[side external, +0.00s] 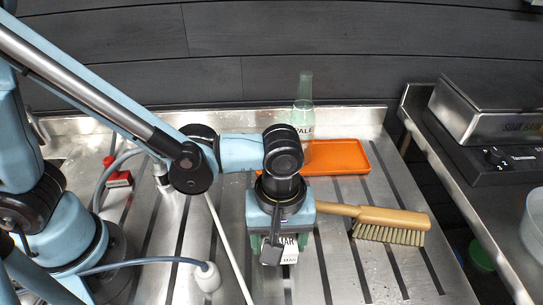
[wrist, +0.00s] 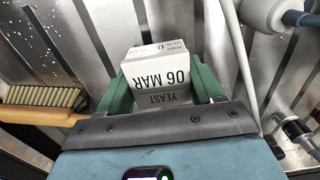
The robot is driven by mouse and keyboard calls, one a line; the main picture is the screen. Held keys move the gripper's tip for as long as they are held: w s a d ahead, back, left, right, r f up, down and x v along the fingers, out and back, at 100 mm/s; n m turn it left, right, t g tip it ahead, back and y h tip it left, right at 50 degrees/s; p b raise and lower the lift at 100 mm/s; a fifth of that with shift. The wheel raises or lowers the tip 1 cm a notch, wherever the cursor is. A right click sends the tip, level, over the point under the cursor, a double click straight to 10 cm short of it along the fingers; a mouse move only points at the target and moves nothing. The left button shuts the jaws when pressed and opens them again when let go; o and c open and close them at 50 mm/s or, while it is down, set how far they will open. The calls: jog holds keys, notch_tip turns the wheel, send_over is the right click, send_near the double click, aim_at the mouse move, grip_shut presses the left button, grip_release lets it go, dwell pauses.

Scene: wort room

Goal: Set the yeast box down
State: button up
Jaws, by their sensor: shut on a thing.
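The yeast box (wrist: 154,72) is a small white carton printed "YEAST" and "06 MAR". In the wrist view it sits between the green fingers of my gripper (wrist: 158,90), which is shut on it. In the side external view my gripper (side external: 283,240) points down over the slatted metal bench, and part of the box (side external: 290,252) shows below it, the rest hidden by the gripper. I cannot tell whether the box touches the bench (side external: 355,285).
An orange tray (side external: 335,158) lies behind my gripper, with a pale green bottle (side external: 302,112) by it. A wooden-handled brush (side external: 390,232) lies close on the right. A white float on a blue hose (side external: 207,277) and a red object (side external: 118,172) are at left.

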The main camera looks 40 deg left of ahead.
jog(key=shift+f, duration=1.45)
jog(key=shift+f, duration=0.15)
jog(key=o, duration=1.1)
